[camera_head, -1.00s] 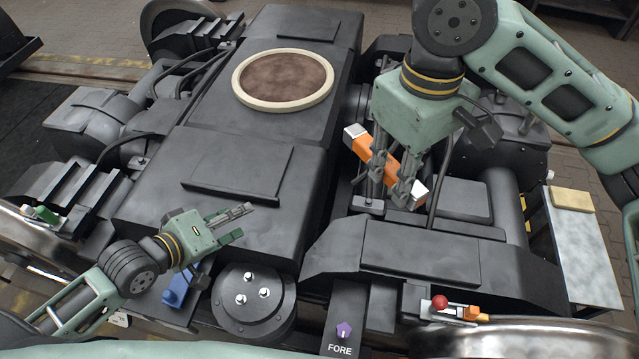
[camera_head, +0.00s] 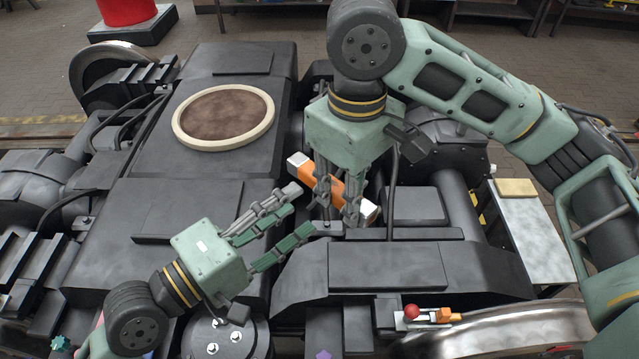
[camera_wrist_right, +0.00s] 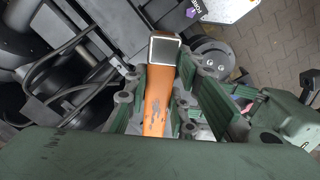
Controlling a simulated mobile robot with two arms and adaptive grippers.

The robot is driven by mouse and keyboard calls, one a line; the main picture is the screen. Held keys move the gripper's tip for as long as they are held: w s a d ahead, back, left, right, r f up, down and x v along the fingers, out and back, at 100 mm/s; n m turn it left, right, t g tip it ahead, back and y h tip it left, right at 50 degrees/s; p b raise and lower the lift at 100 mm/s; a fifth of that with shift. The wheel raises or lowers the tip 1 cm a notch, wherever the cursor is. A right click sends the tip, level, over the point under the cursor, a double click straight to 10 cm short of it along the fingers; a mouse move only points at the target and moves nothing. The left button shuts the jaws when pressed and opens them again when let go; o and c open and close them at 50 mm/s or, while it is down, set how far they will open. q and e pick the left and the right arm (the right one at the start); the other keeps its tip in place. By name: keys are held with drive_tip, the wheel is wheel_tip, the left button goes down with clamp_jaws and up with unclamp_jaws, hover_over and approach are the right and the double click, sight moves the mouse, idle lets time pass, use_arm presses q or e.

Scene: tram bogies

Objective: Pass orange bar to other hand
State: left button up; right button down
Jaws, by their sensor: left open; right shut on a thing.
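The orange bar (camera_head: 329,184) has pale square ends and lies slantwise in my right gripper (camera_head: 338,214), which points down and is shut on its middle. In the right wrist view the bar (camera_wrist_right: 156,100) runs between the fingers of my right gripper (camera_wrist_right: 160,92), with one pale end facing the camera. My left gripper (camera_head: 296,216) is open and empty. Its fingers point right towards the bar, just left of it and apart from the right gripper's fingers. In the right wrist view, part of my left arm shows at the right edge.
The dark bogie frame (camera_head: 160,215) fills the middle, with a round rimmed opening (camera_head: 223,116) on top. A red ball and orange piece (camera_head: 430,313) sit at the front right. A side table (camera_head: 530,235) with a tan block (camera_head: 515,188) stands at right.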

use_arm(q)
drive_tip(key=x, duration=0.9)
drive_tip(key=shift+w+d, duration=0.1)
drive_tip(key=shift+c, duration=0.6)
drive_tip(key=shift+f, duration=0.15)
clamp_jaws()
use_arm(e)
drive_tip(key=c, duration=1.8)
unclamp_jaws()
drive_tip(key=o, duration=0.4)
drive_tip(key=shift+r, duration=0.1)
